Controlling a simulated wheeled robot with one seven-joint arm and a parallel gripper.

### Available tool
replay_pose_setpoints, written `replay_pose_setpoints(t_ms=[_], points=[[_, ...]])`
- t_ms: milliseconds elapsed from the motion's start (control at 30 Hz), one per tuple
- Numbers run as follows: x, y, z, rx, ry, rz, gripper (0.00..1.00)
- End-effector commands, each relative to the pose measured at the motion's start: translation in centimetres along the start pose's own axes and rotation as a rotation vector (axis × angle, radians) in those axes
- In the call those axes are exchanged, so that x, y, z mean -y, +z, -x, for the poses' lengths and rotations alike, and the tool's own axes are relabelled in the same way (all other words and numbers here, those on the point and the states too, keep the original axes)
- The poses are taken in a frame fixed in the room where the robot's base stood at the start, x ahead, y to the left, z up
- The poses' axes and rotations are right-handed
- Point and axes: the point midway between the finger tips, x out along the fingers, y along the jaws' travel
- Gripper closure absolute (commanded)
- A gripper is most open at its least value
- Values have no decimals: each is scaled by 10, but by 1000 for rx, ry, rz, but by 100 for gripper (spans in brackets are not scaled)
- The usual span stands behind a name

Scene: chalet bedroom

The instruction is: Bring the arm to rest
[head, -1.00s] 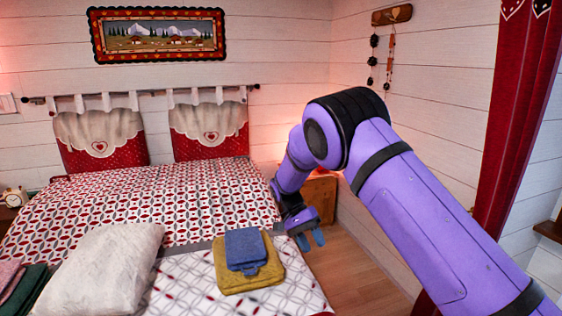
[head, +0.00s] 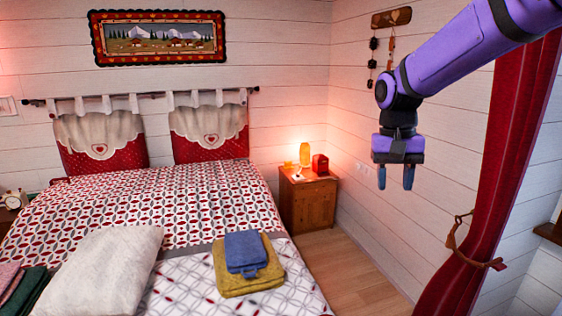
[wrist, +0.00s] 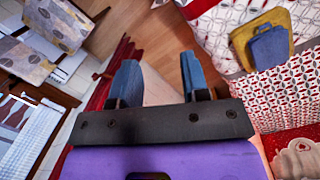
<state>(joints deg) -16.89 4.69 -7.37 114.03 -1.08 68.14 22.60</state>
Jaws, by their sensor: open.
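My gripper (head: 395,177) hangs at the upper right of the head view, fingers pointing down, in front of the white plank wall. Its two blue fingertips are apart with nothing between them. In the wrist view my gripper (wrist: 157,75) also shows open and empty, above the floor. My purple arm reaches in from the top right corner of the head view. No contact between my gripper and any object shows.
The bed (head: 150,200) carries a pillow (head: 105,270) and a blue folded cloth (head: 245,252) on a mustard one (head: 248,280). A wooden nightstand (head: 308,203) holds a lit lamp (head: 305,154) and a red box (head: 320,164). A red curtain (head: 500,190) hangs at right. Floor (head: 350,270) beside the bed is clear.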

Motion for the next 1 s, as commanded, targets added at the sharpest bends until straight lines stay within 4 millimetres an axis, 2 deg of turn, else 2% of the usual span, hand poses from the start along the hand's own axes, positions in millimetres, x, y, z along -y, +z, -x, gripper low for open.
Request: replay_pose_setpoints(t_ms=[33, 200, 467, 800, 1000], points=[[-10, 12, 8, -26, -19, 6, 58], [-38, 49, 25, -111, -70, 44, 58], [-75, 107, 37, -255, -120, 100, 58], [-109, 181, 28, -454, -132, 166, 58], [-119, 209, 17, -537, -119, 192, 58]])
